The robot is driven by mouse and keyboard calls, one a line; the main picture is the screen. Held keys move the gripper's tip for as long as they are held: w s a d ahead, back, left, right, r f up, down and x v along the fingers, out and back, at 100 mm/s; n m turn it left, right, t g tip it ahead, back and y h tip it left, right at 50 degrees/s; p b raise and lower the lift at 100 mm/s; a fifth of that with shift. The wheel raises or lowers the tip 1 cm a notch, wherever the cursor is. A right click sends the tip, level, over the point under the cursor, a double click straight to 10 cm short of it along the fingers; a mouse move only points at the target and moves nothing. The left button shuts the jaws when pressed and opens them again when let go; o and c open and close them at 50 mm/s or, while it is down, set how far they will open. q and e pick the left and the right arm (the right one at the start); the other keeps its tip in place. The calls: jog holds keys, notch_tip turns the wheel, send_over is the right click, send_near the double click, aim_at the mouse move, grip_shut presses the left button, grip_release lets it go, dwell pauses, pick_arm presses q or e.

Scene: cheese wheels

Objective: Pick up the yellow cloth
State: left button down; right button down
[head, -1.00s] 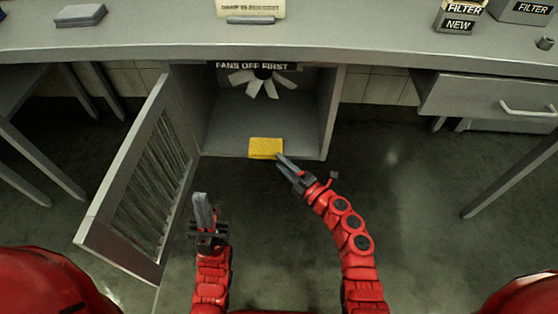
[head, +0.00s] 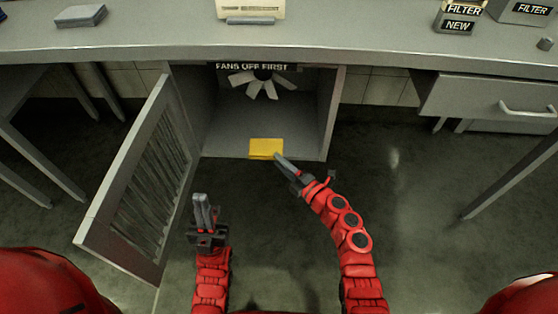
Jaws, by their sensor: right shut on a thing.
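The yellow cloth (head: 265,147) lies at the front edge of the open cabinet's floor (head: 225,140). It looks like a small folded rectangle. My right gripper (head: 278,157) is shut on its front right corner, with the fingertips reaching in from the lower right. My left gripper (head: 202,198) is in front of the cabinet, lower left of the cloth and clear of it. Its two fingers lie side by side with no clear gap, and nothing shows between them.
The slatted cabinet door (head: 140,190) stands open on the left, near my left gripper. A fan (head: 262,82) is at the cabinet's back, under a "FANS OFF FIRST" sign (head: 252,67). The grey counter (head: 340,40) runs above. A drawer (head: 490,98) is on the right.

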jog(key=shift+f, duration=0.1)
jog(key=s+d+r+p, duration=0.7)
jog(key=s+d, duration=0.3)
jog(key=shift+r, duration=0.3)
dwell(0.6)
